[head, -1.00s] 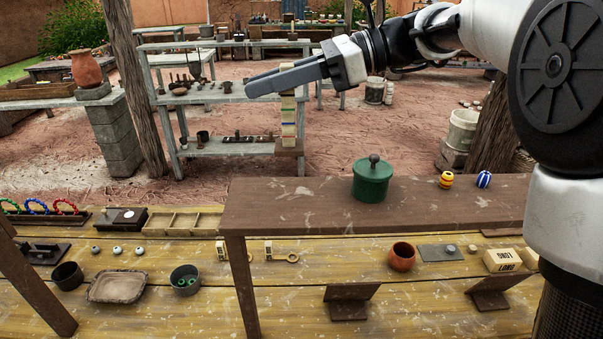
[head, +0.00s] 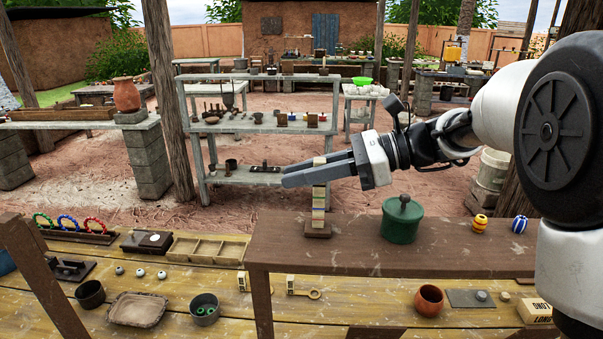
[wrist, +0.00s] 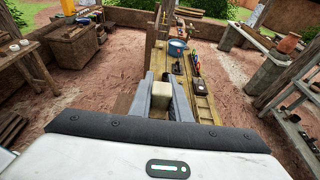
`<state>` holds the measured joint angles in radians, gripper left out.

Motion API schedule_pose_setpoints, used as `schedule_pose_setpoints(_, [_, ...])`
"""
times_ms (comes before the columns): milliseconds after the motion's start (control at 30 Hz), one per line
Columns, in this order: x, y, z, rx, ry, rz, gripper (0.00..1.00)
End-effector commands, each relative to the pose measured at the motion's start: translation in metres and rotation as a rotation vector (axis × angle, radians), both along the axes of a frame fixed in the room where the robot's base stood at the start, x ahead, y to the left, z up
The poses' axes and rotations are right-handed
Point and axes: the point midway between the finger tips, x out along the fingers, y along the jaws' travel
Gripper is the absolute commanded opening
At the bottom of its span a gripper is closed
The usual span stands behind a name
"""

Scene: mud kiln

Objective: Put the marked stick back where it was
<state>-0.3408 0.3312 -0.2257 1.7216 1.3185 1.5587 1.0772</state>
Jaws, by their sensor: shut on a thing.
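The marked stick (head: 319,200) is pale and upright, with coloured bands, blue among them, and a dark wooden block at its foot. My gripper (head: 285,175) is shut on its upper part and reaches in from the right. The block at its foot shows against the left part of the dark raised shelf (head: 470,255); I cannot tell whether it touches the shelf. In the wrist view the stick's pale top (wrist: 160,90) shows between the two grey fingers.
The lower yellow bench holds bowls, a divided tray (head: 208,250) and rings.

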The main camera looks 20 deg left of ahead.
Motion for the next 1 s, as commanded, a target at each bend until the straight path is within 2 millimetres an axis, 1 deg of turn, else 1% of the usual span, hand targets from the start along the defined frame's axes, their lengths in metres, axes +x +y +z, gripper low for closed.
schedule_pose_setpoints(133, [0.000, 0.000, -0.002, 0.000, 0.001, 0.000, 0.00])
schedule_pose_setpoints(167, [0.000, 0.000, -0.002, 0.000, 0.001, 0.000, 0.18])
schedule_pose_setpoints(200, [0.000, 0.000, -0.002, 0.000, 0.000, 0.000, 0.25])
schedule_pose_setpoints(267, [0.000, 0.000, -0.002, 0.000, 0.000, 0.000, 0.35])
schedule_pose_setpoints(600, [0.000, 0.000, 0.001, 0.000, -0.001, 0.000, 0.35])
schedule_pose_setpoints(667, [0.002, -0.004, 0.002, 0.000, -0.001, -0.002, 0.35])
schedule_pose_setpoints(767, [0.006, -0.018, 0.006, 0.002, -0.002, -0.004, 0.35])
schedule_pose_setpoints(1000, [0.018, -0.067, 0.021, 0.000, -0.001, -0.005, 0.35])
